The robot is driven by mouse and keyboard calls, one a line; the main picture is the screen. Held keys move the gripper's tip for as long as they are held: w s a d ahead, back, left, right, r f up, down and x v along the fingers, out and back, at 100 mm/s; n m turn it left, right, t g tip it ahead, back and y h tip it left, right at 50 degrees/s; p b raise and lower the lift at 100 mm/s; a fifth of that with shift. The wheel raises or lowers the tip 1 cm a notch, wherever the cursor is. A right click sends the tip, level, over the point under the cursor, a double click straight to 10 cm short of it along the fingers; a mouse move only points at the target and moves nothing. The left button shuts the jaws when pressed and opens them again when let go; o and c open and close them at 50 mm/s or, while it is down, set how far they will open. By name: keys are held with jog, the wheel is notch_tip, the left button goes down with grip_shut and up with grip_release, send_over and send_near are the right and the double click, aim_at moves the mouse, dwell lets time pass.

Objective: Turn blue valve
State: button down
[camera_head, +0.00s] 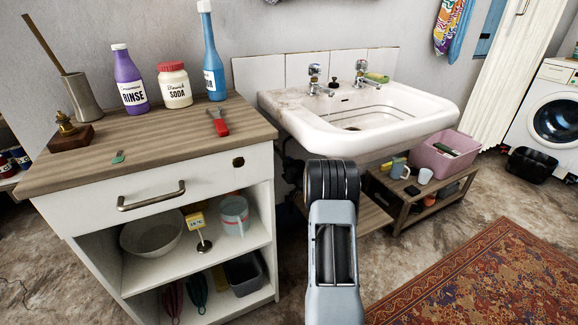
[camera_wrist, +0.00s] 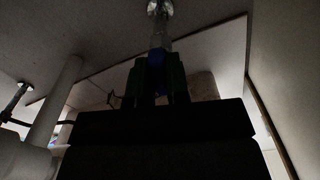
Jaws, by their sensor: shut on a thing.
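The blue valve (camera_wrist: 157,57) shows in the dark wrist view as a small blue part at upper centre, below a metal pipe fitting (camera_wrist: 160,12). My gripper (camera_wrist: 157,72) is shut on it, with one dark green finger on each side. The fingers cover most of the valve, so its turn angle cannot be told. In the head view my arm reaches under the white sink (camera_head: 338,145), and it hides both the gripper and the valve.
A pale drain pipe (camera_wrist: 62,95) and another metal fitting (camera_wrist: 15,100) stand left in the wrist view. In the head view, a white cabinet (camera_head: 100,250) is at left, and a low wooden bench (camera_head: 408,215) with a pink tub (camera_head: 430,160) at right.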

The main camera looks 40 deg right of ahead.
jog(key=shift+r+m+p, duration=0.15)
jog(key=shift+m+p, duration=0.35)
jog(key=shift+p, duration=0.15)
jog(key=c, duration=1.1)
grip_release()
jog(key=s+a+p, duration=0.2)
jog(key=s+p, duration=0.2)
jog(key=s, duration=0.9)
jog(key=shift+s, duration=0.35)
jog(key=shift+a, duration=0.1)
